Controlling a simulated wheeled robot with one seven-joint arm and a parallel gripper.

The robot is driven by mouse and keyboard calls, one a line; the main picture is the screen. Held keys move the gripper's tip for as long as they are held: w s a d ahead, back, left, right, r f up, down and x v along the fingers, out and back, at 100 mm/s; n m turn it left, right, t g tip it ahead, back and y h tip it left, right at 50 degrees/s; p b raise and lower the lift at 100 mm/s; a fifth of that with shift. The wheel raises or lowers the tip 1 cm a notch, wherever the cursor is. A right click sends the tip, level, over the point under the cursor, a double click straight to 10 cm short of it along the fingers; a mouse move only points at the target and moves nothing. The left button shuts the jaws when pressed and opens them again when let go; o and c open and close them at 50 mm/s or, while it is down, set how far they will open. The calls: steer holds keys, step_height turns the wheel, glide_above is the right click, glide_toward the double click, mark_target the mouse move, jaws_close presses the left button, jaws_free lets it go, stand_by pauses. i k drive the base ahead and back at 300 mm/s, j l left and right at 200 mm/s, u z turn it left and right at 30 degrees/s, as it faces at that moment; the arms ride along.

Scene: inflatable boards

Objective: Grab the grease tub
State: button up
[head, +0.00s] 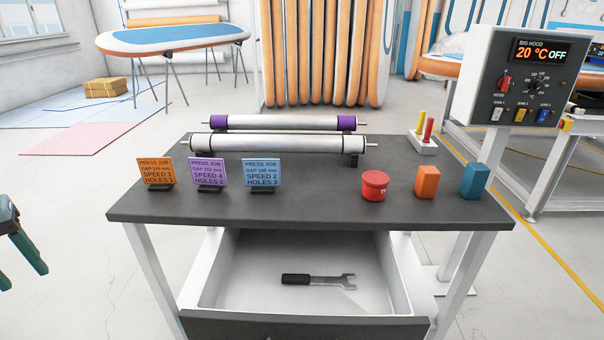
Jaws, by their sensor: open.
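The grease tub (374,187) is a small red round tub with a lid and a pale label. It stands upright on the dark table top (310,205), right of the middle and near the front edge. My gripper (21,276) shows at the left edge of the head view, partly cut off. Its two green fingers point down and are apart, with nothing seen between them. It is well to the left of the table and far from the tub.
An orange block (427,183) and a blue block (474,181) stand right of the tub. Rollers (280,145) lie behind, with several job cards (208,173) at left. A white holder (422,144) has red and yellow sticks. Below, an open drawer (240,285) holds a wrench (318,281).

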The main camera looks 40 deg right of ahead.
mark_target(375, 184)
steer(key=k+l+u, duration=0.1)
steer(key=u, duration=0.35)
steer(key=k+l+u, duration=0.1)
steer(key=u, duration=0.35)
steer(key=k+l+u, duration=0.15)
steer(key=u, duration=0.3)
steer(key=k+u, duration=0.15)
steer(key=u, duration=0.35)
steer(key=k+l+u, duration=0.25)
steer(key=k, duration=0.8)
steer(key=k+j+u, duration=0.3)
steer(key=k, duration=0.75)
steer(key=k+l+u, duration=0.1)
steer(key=k+u, duration=0.3)
steer(key=k, duration=0.4)
steer(key=k+j+u, duration=0.2)
steer(key=k+u, duration=0.2)
steer(key=k, duration=0.4)
